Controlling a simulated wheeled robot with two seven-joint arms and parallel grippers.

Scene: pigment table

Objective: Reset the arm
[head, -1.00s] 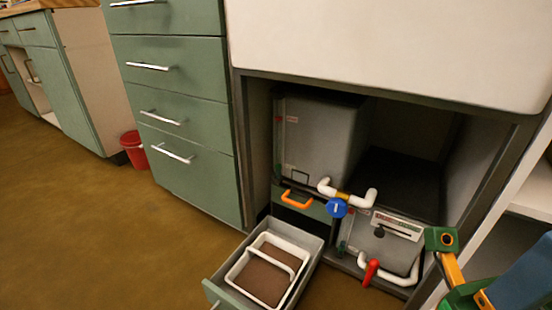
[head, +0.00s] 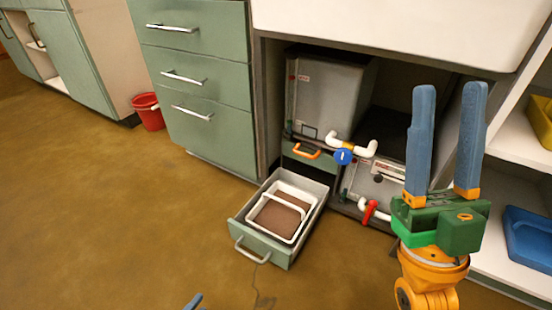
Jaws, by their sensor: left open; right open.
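My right gripper (head: 447,143) rises at the right of the head view, its two blue fingers pointing up and spread apart with nothing between them. Its green body sits on an orange wrist, in front of the cabinet opening and the shelf. My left gripper (head: 195,301) shows only as a small blue fingertip at the bottom edge; the rest of it is out of the frame.
An open drawer (head: 250,243) juts out low, holding a white tray (head: 284,187) with brown contents. Grey tanks (head: 330,95), white pipes, a blue valve (head: 343,157) and a red handle (head: 369,211) fill the cabinet. A red bucket (head: 149,114) stands left. The left floor is clear.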

